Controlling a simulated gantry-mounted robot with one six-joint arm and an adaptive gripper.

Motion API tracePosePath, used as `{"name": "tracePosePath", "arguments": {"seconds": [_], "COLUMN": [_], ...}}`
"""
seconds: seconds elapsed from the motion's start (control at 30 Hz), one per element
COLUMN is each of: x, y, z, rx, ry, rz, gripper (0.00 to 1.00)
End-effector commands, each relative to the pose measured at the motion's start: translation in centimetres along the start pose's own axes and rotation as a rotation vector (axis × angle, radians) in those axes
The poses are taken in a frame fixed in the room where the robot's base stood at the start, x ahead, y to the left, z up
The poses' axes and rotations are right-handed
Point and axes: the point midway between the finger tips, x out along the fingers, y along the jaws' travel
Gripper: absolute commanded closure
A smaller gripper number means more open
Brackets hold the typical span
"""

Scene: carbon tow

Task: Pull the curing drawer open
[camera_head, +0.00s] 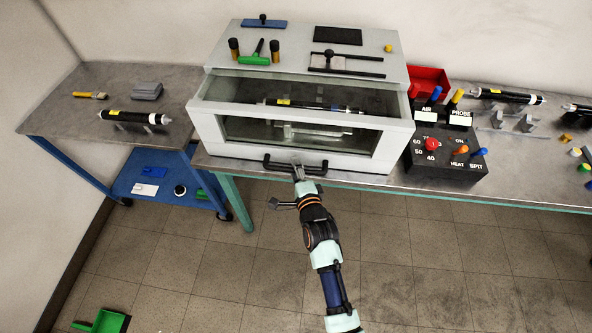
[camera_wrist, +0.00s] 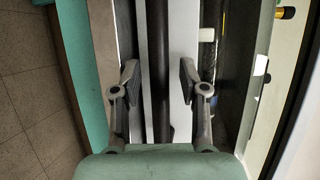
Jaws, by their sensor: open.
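The curing drawer (camera_head: 205,130) is in the white cabinet on the bench. Its pale front has a wide window and a black bar handle (camera_head: 262,163) low down. A dark tube with a yellow label (camera_head: 285,102) shows inside, behind the front's top edge. I cannot tell whether glass or an open gap lies above it. My gripper (camera_head: 300,166) is at the handle. In the wrist view, the dark handle bar (camera_wrist: 160,60) runs between the two fingers of my gripper (camera_wrist: 159,78). The fingers are open, with visible space on both sides of the bar.
A black control box (camera_head: 445,155) with knobs stands right of the cabinet. A red bin (camera_head: 430,78) is behind it. Tools lie on the cabinet top (camera_head: 290,35). A side table (camera_head: 75,118) with another tube is at left. The floor in front is clear around my arm.

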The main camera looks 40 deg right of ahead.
Motion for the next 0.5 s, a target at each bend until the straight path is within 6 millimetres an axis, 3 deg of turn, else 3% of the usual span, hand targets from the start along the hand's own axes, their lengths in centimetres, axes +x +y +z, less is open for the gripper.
{"name": "tracePosePath", "arguments": {"seconds": [0.07, 0.33, 0.5], "x": [-0.02, -0.04, -0.05], "y": [-0.02, -0.02, -0.02], "z": [0.01, 0.01, 0.01], "rx": [0.0, 0.0, 0.0], "ry": [0.0, 0.0, 0.0], "rz": [0.0, 0.0, 0.0], "gripper": [0.57, 1.0, 1.0]}}
